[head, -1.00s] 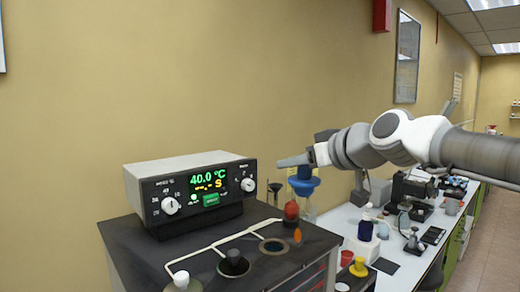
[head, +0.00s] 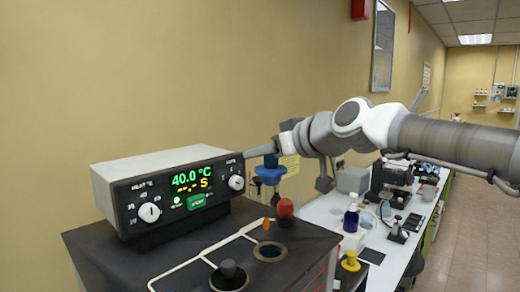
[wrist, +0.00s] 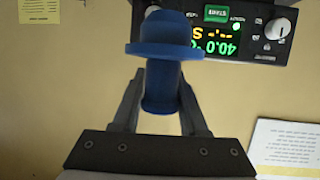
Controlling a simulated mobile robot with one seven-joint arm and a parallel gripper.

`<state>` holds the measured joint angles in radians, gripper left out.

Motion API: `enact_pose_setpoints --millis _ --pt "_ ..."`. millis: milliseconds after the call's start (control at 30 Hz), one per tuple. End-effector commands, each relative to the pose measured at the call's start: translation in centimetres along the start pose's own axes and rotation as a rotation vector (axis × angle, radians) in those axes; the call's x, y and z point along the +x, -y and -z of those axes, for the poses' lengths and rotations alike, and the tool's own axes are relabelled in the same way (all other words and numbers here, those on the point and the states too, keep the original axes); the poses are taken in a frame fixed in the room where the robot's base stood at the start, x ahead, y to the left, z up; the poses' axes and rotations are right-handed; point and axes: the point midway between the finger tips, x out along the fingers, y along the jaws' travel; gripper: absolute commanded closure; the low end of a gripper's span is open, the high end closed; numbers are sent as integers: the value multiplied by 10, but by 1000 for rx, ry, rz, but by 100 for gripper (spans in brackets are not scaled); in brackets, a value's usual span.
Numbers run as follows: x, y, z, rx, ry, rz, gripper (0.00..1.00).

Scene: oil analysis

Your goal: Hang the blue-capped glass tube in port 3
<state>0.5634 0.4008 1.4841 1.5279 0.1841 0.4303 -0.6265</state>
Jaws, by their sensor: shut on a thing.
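My gripper (wrist: 160,105) is shut on the blue cap (wrist: 163,50) of the glass tube, one finger on each side. In the head view the blue cap (head: 269,171) hangs in the air above the back right of the dark bath top (head: 110,250). The clear tube below it is faint and hard to make out. An open round port (head: 270,251) lies below, near the right front edge of the bath. Another port nearby holds a black plug (head: 228,270). A red plug (head: 285,208) stands at the back. I cannot read port numbers.
A control box (head: 170,195) reading 40.0 °C stands on the bath, left of my gripper. A small orange piece (head: 266,224) is by the open port. A white bench (head: 335,205) with bottles and instruments runs off to the right.

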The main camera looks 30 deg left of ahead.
Motion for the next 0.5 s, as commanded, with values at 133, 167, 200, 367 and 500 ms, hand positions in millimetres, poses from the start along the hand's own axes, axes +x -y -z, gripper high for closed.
enact_pose_setpoints --millis 133,167,200,367,500 --pt "5 0 -14 0 0 0 100" --pt "6 0 -17 0 -1 0 100" --pt "7 0 -20 0 -1 0 100" --pt "12 0 -34 0 -1 1 100" --pt "17 0 -46 1 -1 0 100"
